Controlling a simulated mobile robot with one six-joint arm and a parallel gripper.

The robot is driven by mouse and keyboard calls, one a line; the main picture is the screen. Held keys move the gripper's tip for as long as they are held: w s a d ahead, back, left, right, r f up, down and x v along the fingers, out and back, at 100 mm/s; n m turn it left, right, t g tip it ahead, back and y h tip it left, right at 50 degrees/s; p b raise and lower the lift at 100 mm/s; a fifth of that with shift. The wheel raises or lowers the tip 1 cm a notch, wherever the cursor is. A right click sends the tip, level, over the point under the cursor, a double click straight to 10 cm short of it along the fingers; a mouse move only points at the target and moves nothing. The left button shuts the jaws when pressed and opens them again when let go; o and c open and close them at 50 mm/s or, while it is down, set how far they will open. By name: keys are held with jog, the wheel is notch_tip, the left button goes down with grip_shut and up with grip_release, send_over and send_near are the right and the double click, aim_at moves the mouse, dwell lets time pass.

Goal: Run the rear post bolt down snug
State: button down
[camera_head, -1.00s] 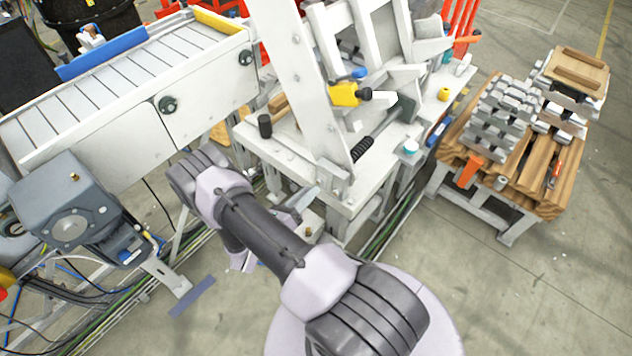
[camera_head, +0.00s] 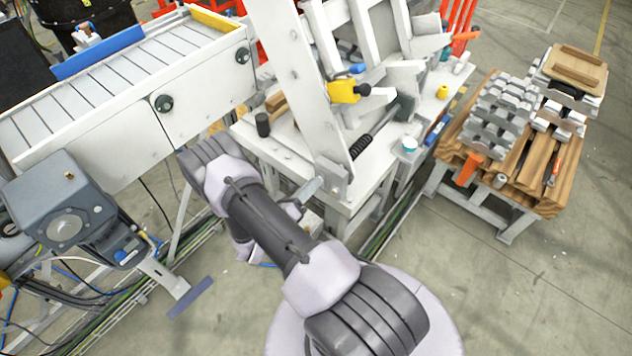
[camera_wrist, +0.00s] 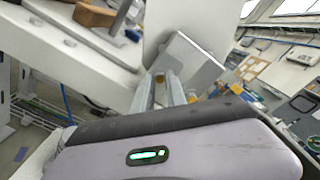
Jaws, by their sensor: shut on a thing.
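The tall white post (camera_head: 292,75) leans up from the near corner of the white bench, with a bracket at its foot (camera_head: 335,180). In the wrist view the post's grey-white plate (camera_wrist: 190,65) stands just ahead of my fingers. My gripper (camera_wrist: 166,92) points at it with its two grey fingers close together. A small brass-coloured piece (camera_wrist: 159,78), which looks like the bolt, shows between the fingertips. How far it sits in the post cannot be told. In the head view my arm hides most of the gripper; a pale finger-like part (camera_head: 312,188) shows beside the post foot.
The white bench (camera_head: 275,150) carries a black cylinder (camera_head: 262,124), a yellow tool (camera_head: 343,91) and a black spring (camera_head: 361,146). A conveyor (camera_head: 130,75) with a grey motor box (camera_head: 60,205) is at left. A wooden pallet (camera_head: 510,185) with stacked ingots stands at right.

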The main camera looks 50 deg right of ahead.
jog(key=c, duration=1.6)
grip_release()
jog(key=a, duration=0.5)
jog(key=shift+s, duration=0.2)
